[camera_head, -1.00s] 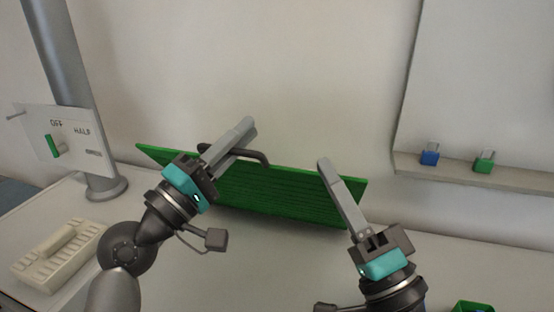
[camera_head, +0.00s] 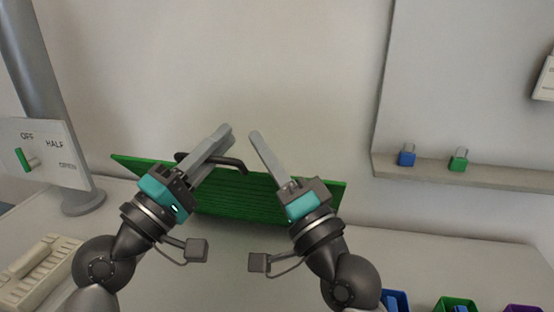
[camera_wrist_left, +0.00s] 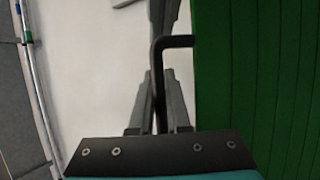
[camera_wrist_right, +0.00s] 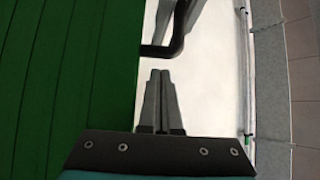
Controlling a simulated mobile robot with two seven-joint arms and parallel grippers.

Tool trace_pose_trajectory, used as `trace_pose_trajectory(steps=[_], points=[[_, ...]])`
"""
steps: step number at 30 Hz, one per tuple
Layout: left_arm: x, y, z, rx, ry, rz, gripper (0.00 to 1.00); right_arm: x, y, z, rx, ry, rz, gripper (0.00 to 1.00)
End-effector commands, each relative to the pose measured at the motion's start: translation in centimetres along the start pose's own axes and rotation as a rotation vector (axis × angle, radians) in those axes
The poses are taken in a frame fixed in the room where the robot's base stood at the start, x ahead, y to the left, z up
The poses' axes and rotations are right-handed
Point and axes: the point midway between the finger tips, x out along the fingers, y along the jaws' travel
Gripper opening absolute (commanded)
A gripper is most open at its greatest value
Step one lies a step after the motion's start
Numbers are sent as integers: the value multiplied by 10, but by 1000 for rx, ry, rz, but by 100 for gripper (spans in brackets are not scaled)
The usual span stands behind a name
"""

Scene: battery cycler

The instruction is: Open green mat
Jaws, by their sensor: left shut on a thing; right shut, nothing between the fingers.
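The green mat (camera_head: 242,208) is a wide ribbed panel, tilted, in front of the back wall. A black bent handle (camera_head: 234,163) runs along its upper edge. My left gripper (camera_head: 224,133) is shut on the handle; the left wrist view shows the bar (camera_wrist_left: 178,41) between its fingers, beside the mat (camera_wrist_left: 262,60). My right gripper (camera_head: 256,137) is shut and empty, just right of the handle. In the right wrist view its closed fingertips (camera_wrist_right: 160,75) are apart from the handle's bend (camera_wrist_right: 165,50), with the mat (camera_wrist_right: 70,70) to the left.
A white sign (camera_head: 50,152) with OFF and HALF and a green lever (camera_head: 23,159) stands at left by a grey post. A cream rack (camera_head: 38,272) lies front left. A shelf at right holds a blue lock (camera_head: 407,158) and a green lock (camera_head: 458,163). Coloured bins stand front right.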

Motion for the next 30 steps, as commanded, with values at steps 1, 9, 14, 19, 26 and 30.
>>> trace_pose_trajectory(steps=[1, 9, 14, 19, 26, 30], points=[[0, 0, -2, 1, 4, -1, 0, -6, 1, 6, 3, -2, 4, 0], [0, 0, -2, 1, 4, 0, 0, -19, 1, 22, 0, 0, 2, 0], [0, 0, -2, 1, 4, 0, 0, -20, 0, 24, 0, 1, 1, 0], [0, 0, -2, 1, 4, 0, 0, -20, 0, 24, 0, 1, 1, 0], [0, 0, -2, 1, 4, 0, 0, -32, 2, 34, 0, -4, 5, 0], [0, 0, -2, 2, 5, 1, 0, -40, 2, 43, 3, -10, 5, 0]])
